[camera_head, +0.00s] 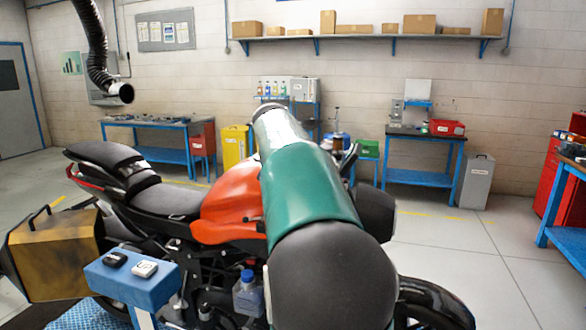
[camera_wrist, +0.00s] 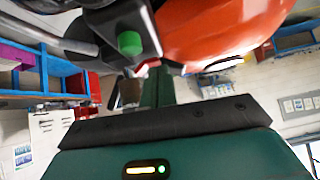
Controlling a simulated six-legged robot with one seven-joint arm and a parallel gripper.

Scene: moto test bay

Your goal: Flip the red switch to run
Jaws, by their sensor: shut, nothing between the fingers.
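The motorcycle's orange tank (camera_head: 228,200) shows in the head view, partly behind my arm. The tank also fills the upper right of the wrist view (camera_wrist: 215,30). Left of it there, a black handlebar control housing (camera_wrist: 110,22) carries a round green button (camera_wrist: 130,42). A small red-and-white patch (camera_wrist: 143,68) shows just below the housing; I cannot tell whether it is the red switch. My gripper (camera_wrist: 157,76) is shut and empty, its narrow dark green fingers pointing up toward the housing. I cannot tell whether they touch anything. In the head view my arm hides the gripper.
A blue stand (camera_head: 130,275) with two small devices is at the front left, beside a yellow-black box (camera_head: 55,255). Blue workbenches (camera_head: 425,170) and a grey bin (camera_head: 477,182) line the back wall. The floor to the right of the motorcycle is clear.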

